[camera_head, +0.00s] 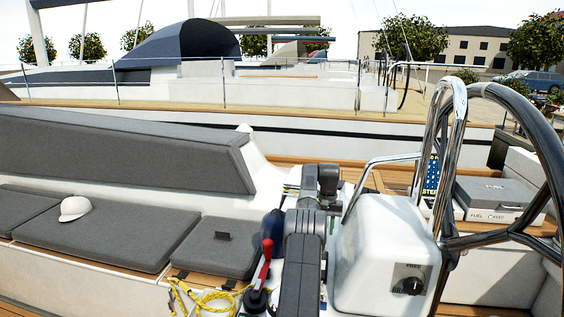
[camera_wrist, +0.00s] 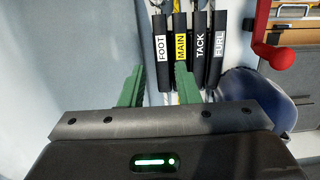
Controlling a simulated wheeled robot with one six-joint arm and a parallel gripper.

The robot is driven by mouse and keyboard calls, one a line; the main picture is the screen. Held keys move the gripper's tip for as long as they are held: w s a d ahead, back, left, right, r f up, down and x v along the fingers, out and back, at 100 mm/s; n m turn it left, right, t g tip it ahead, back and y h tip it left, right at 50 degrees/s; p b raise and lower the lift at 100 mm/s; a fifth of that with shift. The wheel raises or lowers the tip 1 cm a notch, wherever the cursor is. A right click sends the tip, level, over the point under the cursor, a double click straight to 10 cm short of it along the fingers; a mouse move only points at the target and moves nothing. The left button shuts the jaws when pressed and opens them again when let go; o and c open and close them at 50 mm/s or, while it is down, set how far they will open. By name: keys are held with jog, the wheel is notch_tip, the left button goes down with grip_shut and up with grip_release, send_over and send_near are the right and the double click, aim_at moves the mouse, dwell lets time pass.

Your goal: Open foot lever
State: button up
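In the wrist view, several black clutch levers hang side by side, labelled FOOT, MAIN, TACK and FURL. The foot lever (camera_wrist: 162,40) is leftmost, with a white label. The yellow-labelled main lever (camera_wrist: 181,45) is right of it. My gripper (camera_wrist: 160,70) is open and its two green fingers point toward the levers. The foot lever appears between the fingertips, with no clear contact. The right fingertip overlaps the lower end of the main lever in the picture. In the head view my gripper and the lever labels cannot be made out.
A red handle with a ball knob (camera_wrist: 282,58) and a dark blue rounded object (camera_wrist: 262,100) lie right of the levers. In the head view, a white pedestal (camera_head: 385,250) and steel wheel (camera_head: 545,150) stand right of my arm. Yellow rope (camera_head: 210,297) lies left.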

jog(key=f, duration=0.3)
jog(key=s+f, duration=0.1)
jog(key=f, duration=0.7)
jog(key=shift+s+a, duration=0.15)
jog(key=shift+s, duration=0.1)
jog(key=shift+s+f+t, duration=0.3)
jog(key=shift+s+t, duration=0.05)
jog(key=shift+t, duration=0.05)
jog(key=shift+s+a+f+t+h+b, duration=0.15)
jog(key=shift+s+f+t, duration=0.3)
jog(key=shift+f+t, duration=0.2)
jog(key=shift+s+a+f+t+h+b, duration=0.15)
jog(key=shift+s+f+t, duration=0.25)
jog(key=shift+f+t, duration=0.2)
jog(key=shift+s+a+f+t, duration=0.1)
jog(key=shift+s+f+t, duration=0.25)
jog(key=shift+f+t, duration=0.45)
jog(key=shift+s+f+t, duration=0.3)
jog(key=shift+f+t, duration=0.15)
jog(key=shift+f, duration=0.5)
